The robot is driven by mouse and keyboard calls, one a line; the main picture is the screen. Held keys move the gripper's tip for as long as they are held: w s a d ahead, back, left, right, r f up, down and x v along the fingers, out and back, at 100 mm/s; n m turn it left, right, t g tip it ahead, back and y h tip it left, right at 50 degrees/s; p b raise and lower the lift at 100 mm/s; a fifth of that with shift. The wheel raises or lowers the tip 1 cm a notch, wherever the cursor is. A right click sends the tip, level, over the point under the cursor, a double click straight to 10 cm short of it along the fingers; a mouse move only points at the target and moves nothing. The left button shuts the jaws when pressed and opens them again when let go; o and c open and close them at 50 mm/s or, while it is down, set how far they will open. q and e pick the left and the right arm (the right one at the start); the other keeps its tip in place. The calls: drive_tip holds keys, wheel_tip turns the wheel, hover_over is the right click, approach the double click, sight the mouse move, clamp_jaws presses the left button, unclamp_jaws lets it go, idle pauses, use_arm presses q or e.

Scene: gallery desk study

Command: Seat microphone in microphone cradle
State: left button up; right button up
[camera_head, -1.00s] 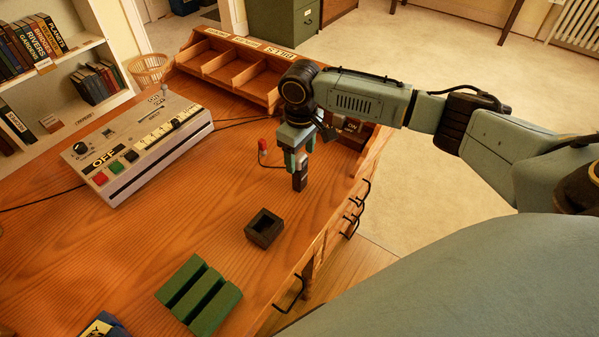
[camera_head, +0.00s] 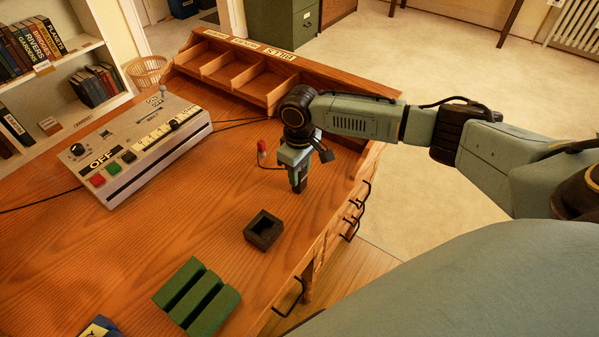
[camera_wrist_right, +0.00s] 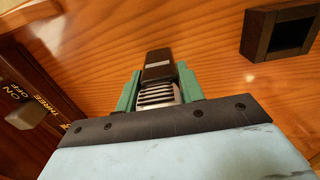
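The microphone (camera_wrist_right: 157,66) has a dark body and a silver ribbed grille. In the right wrist view it lies between the green fingers of my right gripper (camera_wrist_right: 160,90), which is shut on it. In the head view my right gripper (camera_head: 297,170) is low over the desk, with the dark microphone end pointing down, largely hidden. The microphone cradle (camera_head: 250,237) is a dark square block with an open hollow on the desk, nearer the front edge than the gripper and apart from it. The cradle also shows at the upper right of the wrist view (camera_wrist_right: 256,36). My left gripper is out of view.
A grey control console (camera_head: 140,150) stands at the left. A wooden pigeonhole rack (camera_head: 225,68) lines the back. A green slatted block (camera_head: 197,297) lies at the front. A small red-topped object (camera_head: 262,148) stands beside my gripper. The desk between gripper and cradle is clear.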

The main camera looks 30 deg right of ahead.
drive_tip(key=c, duration=0.4)
wheel_tip(320, 180, up, 9)
drive_tip(key=shift+a+r+p, duration=0.1)
drive_tip(key=shift+p, duration=0.8)
drive_tip(key=shift+s+a+r+p, duration=0.15)
drive_tip(key=shift+a+r+p, duration=0.2)
drive_tip(key=shift+a, duration=0.1)
drive_tip(key=s+a+r+p, duration=0.1)
drive_tip(key=s+a+p, duration=0.25)
drive_tip(key=a, duration=0.25)
drive_tip(key=s+a+r+p, duration=0.1)
drive_tip(key=s+a+p, duration=0.25)
drive_tip(key=a, duration=0.25)
drive_tip(key=b, duration=0.1)
hover_over(264, 232)
drive_tip(key=shift+s+f, duration=0.1)
drive_tip(key=shift+f, duration=5.2)
